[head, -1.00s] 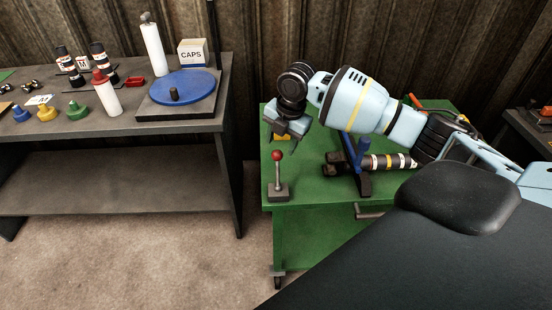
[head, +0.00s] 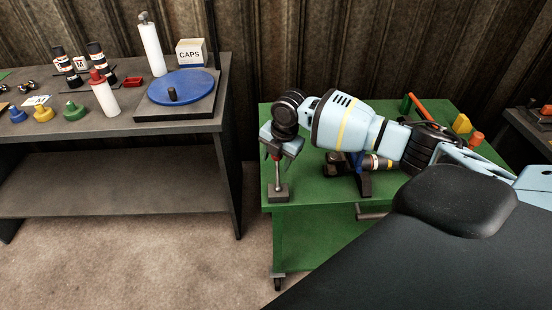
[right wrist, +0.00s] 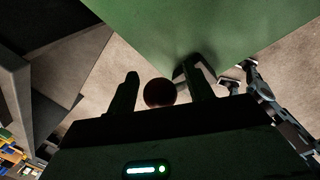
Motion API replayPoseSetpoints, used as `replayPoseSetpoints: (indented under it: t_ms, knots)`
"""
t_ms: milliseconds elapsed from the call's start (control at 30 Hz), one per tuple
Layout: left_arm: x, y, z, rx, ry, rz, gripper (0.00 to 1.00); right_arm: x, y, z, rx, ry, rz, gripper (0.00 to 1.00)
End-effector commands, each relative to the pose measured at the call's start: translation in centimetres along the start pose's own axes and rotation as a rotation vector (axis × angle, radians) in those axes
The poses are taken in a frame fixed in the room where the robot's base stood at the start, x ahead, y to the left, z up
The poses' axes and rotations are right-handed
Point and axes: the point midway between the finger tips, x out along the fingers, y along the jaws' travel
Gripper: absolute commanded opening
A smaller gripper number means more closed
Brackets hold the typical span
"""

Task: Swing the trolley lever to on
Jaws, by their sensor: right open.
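The trolley lever (head: 278,177) stands upright on a dark square base at the front left corner of the green trolley top (head: 310,183). My right gripper (head: 277,157) is at the top of the lever, pointing down, with its fingers around the knob. In the right wrist view the round dark red knob (right wrist: 159,93) sits between the two open fingers (right wrist: 165,92), with gaps at its sides. The knob is mostly hidden by the gripper in the head view. My left gripper is not in view.
A driveshaft (head: 378,163) rests in a stand on the trolley, partly behind my right arm. Orange and yellow items lie at the trolley's back right. A grey bench (head: 110,128) with a blue turntable (head: 181,86), bottles and a caps box (head: 191,52) stands left, across a gap.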

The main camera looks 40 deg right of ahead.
Motion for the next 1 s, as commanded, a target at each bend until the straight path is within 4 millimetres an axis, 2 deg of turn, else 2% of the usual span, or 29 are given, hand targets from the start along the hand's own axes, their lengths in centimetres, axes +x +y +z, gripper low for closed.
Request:
replayPoseSetpoints:
  t_ms: [167,567,1000]
  knots:
    - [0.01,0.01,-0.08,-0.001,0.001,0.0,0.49,-0.01,0.01,-0.01,0.0,0.0,0.0,0.52]
    - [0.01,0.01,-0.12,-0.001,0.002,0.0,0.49,-0.04,0.02,-0.01,0.0,0.0,0.0,0.01]
    - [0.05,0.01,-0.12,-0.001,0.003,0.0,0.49,-0.06,0.94,0.33,-0.005,-0.031,0.023,0.0]
